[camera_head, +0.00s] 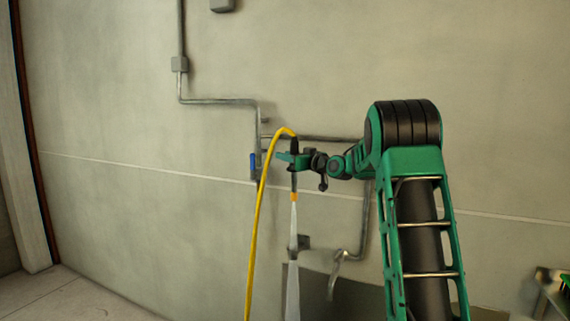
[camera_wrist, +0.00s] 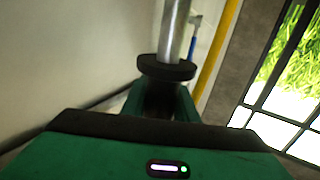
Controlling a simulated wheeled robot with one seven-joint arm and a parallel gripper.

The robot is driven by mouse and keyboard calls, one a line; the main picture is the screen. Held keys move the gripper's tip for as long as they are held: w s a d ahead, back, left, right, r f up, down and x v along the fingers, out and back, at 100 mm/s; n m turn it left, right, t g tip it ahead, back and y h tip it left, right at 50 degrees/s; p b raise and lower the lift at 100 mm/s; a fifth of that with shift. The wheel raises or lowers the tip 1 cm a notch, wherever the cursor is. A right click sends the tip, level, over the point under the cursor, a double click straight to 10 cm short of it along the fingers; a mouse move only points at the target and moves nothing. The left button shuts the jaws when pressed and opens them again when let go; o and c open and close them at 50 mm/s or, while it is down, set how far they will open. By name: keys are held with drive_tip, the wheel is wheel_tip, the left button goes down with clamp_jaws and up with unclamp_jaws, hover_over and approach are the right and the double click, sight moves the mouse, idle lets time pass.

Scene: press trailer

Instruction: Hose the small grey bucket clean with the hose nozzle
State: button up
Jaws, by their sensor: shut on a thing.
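My gripper (camera_head: 290,160) is shut on the hose nozzle (camera_head: 294,182), a dark, upright nozzle with an orange tip pointing down. A pale stream of water (camera_head: 293,250) comes out of the tip and runs straight down out of the picture. The yellow hose (camera_head: 261,205) arches over from the nozzle's top and hangs to its left. In the wrist view, a grey cylinder with a dark collar (camera_wrist: 166,68) stands at the fingers, and the yellow hose (camera_wrist: 217,55) passes behind on the right. The small grey bucket is not seen in either view.
Grey pipes (camera_head: 218,101) run along the concrete wall behind my gripper, with a blue handle (camera_head: 253,163) and a tap (camera_head: 338,262). A dark grey panel (camera_head: 355,299) is low behind the arm. A window (camera_wrist: 290,75) shows grass in the wrist view.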

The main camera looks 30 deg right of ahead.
drive_tip(key=shift+a+r, duration=0.1)
drive_tip(key=shift+r, duration=0.05)
drive_tip(key=s+a, duration=0.6)
drive_tip(key=a, duration=0.1)
drive_tip(key=shift+a, duration=0.35)
idle(0.9)
